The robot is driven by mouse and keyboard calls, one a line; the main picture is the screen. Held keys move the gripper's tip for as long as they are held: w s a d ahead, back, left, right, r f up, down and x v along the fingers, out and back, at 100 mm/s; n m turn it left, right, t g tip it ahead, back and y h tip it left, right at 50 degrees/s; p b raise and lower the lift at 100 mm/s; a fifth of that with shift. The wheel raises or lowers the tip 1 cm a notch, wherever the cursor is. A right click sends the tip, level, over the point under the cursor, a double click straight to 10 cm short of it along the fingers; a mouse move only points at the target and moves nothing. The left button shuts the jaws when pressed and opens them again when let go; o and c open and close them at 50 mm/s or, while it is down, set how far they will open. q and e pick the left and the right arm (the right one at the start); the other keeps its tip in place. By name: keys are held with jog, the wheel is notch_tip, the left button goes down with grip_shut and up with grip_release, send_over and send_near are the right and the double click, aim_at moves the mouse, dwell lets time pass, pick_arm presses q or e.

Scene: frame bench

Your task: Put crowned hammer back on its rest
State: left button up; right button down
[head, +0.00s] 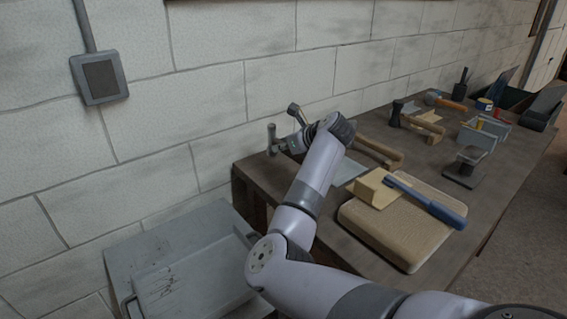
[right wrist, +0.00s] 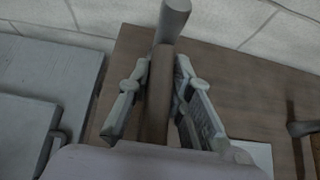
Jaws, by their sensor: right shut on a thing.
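My right gripper (head: 281,144) is over the left end of the bench, close to the wall. In the right wrist view its fingers (right wrist: 155,95) are shut on the brown handle of a hammer (right wrist: 158,100). The hammer's grey cylindrical head (right wrist: 172,20) lies beyond the fingertips; it also shows as a grey head (head: 272,138) in the head view. I cannot make out a crown on it. My left gripper is not in view.
Beyond are a dark-headed hammer (head: 396,114), a small stand (head: 465,167) and a blue-grey tray (head: 480,138). A grey metal box (head: 180,260) stands left.

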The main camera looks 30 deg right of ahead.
jog(key=shift+f, duration=0.95)
notch_tip(320, 180, down, 3)
jog(key=shift+f, duration=0.2)
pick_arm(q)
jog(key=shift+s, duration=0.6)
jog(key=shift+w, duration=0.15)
pick_arm(e)
jog(key=shift+f, duration=0.1)
jog(key=c, duration=1.4)
grip_release()
jog(key=shift+f, duration=0.1)
jog(key=shift+c, duration=0.2)
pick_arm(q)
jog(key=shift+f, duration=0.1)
